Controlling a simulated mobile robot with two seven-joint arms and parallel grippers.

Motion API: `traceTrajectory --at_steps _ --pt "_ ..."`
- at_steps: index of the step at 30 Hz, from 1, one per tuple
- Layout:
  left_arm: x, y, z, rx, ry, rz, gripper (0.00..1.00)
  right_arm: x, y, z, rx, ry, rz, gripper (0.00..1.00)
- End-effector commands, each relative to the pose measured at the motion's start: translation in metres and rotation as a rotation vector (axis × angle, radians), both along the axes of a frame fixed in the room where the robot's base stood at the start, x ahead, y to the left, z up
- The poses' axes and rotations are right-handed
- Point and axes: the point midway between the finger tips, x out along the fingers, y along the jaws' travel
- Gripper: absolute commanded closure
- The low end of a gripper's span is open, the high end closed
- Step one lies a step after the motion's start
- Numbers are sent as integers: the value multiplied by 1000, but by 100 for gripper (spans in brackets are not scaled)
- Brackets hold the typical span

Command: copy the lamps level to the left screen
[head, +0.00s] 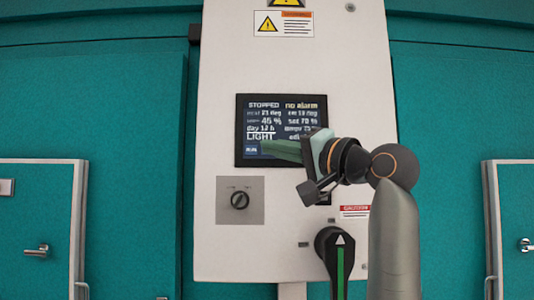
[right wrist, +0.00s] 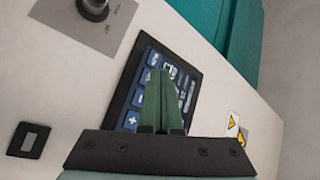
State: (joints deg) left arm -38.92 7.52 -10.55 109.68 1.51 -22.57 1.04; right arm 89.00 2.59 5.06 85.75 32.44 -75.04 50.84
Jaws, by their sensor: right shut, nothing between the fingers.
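A dark screen (head: 270,115) is set in a white panel. It reads "STOPPED", "no alarm", "day 12 h" and "LIGHT"; other lines are small and blurred, and no lamps level can be read for sure. My right gripper (head: 264,146) is shut and empty, its green fingers in front of the screen's lower part, hiding some of it. In the right wrist view the fingertips (right wrist: 160,76) overlap the screen (right wrist: 144,88), beside blue buttons, among them a plus and a minus. I cannot tell whether they touch. My left gripper is not in view.
A knob (head: 239,200) on a grey plate sits below the screen. A black rotary handle (head: 330,243) with a green stripe is lower right, near my arm. Teal doors with handles (head: 37,250) flank the white panel (head: 300,70). Warning labels (head: 283,23) are above.

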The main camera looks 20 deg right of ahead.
Motion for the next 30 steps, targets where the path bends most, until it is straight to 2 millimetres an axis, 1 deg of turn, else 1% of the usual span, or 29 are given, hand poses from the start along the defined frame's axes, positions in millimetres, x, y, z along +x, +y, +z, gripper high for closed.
traceTrajectory --at_steps 10,18,24,30 --pt "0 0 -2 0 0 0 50 -3 1 0 -1 -1 1 100" --pt "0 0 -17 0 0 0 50 -27 9 -2 -1 -3 2 100" --pt "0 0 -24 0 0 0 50 -45 13 -1 -2 -1 1 100" --pt "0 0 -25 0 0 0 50 -49 15 0 0 0 1 100"
